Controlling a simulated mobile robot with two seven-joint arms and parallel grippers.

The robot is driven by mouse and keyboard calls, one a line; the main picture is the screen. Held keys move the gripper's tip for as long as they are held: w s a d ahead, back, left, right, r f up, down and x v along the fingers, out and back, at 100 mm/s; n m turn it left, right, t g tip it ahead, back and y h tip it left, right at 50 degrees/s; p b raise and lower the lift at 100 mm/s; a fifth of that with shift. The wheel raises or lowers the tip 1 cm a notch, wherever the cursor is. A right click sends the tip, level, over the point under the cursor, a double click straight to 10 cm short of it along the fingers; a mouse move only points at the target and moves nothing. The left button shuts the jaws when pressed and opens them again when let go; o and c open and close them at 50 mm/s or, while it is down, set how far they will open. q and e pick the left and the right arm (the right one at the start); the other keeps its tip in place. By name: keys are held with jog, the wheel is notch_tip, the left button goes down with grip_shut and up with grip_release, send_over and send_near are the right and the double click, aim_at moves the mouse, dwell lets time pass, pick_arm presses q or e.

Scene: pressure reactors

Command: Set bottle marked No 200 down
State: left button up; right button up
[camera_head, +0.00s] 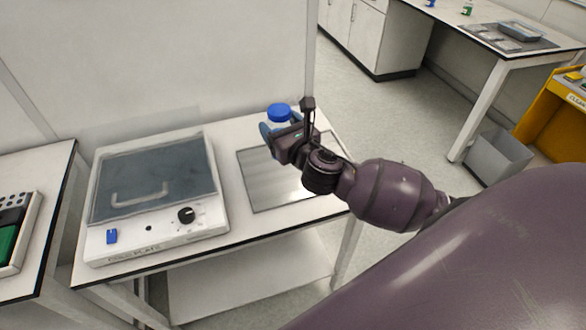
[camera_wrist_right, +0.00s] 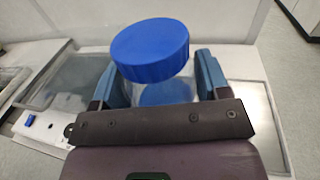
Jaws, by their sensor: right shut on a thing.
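A bottle with a round blue cap (camera_head: 279,112) is held in my right gripper (camera_head: 282,134) in the head view, over the right part of the white table. In the right wrist view the blue cap (camera_wrist_right: 150,50) sits between the two blue fingers of my right gripper (camera_wrist_right: 160,85), which are shut on the bottle. The bottle's body is mostly hidden by the gripper, and no label can be read. A flat grey metal plate (camera_head: 262,190) lies on the table below the gripper. I cannot tell the exact gap between bottle and plate. My left gripper is not in view.
A wall panel rises behind the table. Another bench (camera_head: 540,42) and a grey bin (camera_head: 497,157) are at the right.

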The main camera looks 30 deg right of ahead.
jog(key=w+d+r+m+h+b, duration=0.1)
jog(key=w+d+r+b, duration=0.15)
jog(key=w+d, duration=0.65)
jog(key=f+b, duration=0.2)
jog(key=f, duration=0.4)
jog(key=s+f+b, duration=0.1)
jog(key=f+b, duration=0.1)
jog(key=f, duration=0.5)
jog(key=f+b, duration=0.2)
jog(key=f, duration=0.4)
jog(key=shift+s+d+f, duration=0.2)
jog(key=shift+d+f, duration=0.05)
jog(key=shift+d, duration=0.15)
jog(key=shift+r, duration=0.15)
jog(key=shift+f, duration=0.2)
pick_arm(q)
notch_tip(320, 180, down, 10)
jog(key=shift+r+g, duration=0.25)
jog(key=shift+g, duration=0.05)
pick_arm(e)
jog(key=o, duration=1.2)
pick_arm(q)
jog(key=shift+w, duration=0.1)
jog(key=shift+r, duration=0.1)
pick_arm(e)
jog(key=shift+r, duration=0.1)
